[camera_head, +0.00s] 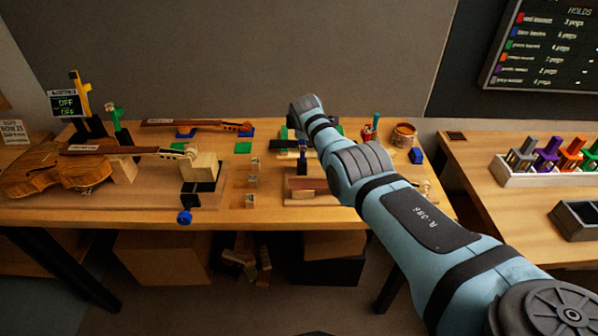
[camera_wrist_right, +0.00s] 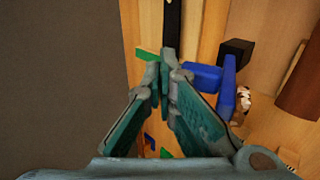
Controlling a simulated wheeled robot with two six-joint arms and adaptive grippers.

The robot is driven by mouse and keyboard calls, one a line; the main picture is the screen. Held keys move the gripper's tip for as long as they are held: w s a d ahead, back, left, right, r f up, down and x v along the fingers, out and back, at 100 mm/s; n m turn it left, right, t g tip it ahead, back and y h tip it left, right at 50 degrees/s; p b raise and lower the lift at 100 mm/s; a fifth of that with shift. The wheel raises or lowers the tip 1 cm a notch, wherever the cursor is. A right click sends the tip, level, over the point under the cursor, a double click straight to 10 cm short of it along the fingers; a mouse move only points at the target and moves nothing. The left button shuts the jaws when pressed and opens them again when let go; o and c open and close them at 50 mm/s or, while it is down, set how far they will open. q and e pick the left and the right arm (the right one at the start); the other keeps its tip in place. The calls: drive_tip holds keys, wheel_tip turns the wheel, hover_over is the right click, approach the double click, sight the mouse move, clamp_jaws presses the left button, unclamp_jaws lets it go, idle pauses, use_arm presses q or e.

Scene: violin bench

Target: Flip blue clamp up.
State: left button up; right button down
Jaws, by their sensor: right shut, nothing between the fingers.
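In the right wrist view, a blue clamp (camera_wrist_right: 228,85) shows as an L-shaped bar with one arm reaching left toward my fingertips. A black block sits at its upper end. My right gripper (camera_wrist_right: 165,62) is shut and empty, with its tips just left of the blue bar's end; I cannot tell whether they touch it. My right gripper is hidden there. My left gripper is in neither view.
A violin (camera_head: 55,168) lies at the bench's left, with another neck (camera_head: 185,124) behind it. A blue knob (camera_head: 184,217) hangs at the front edge. Small wooden blocks (camera_head: 252,181) stand mid-bench. Bare wood shows around the blocks.

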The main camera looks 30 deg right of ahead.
drive_tip(key=shift+w+d+f, duration=0.15)
drive_tip(key=shift+w, duration=0.15)
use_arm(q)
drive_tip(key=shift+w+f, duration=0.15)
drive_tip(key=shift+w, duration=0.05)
use_arm(e)
drive_tip(key=shift+d, duration=0.1)
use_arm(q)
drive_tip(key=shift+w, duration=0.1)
use_arm(e)
drive_tip(key=shift+w, duration=0.15)
idle(0.4)
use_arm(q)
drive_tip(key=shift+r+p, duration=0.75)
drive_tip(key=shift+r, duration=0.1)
use_arm(e)
drive_tip(key=shift+r, duration=0.9)
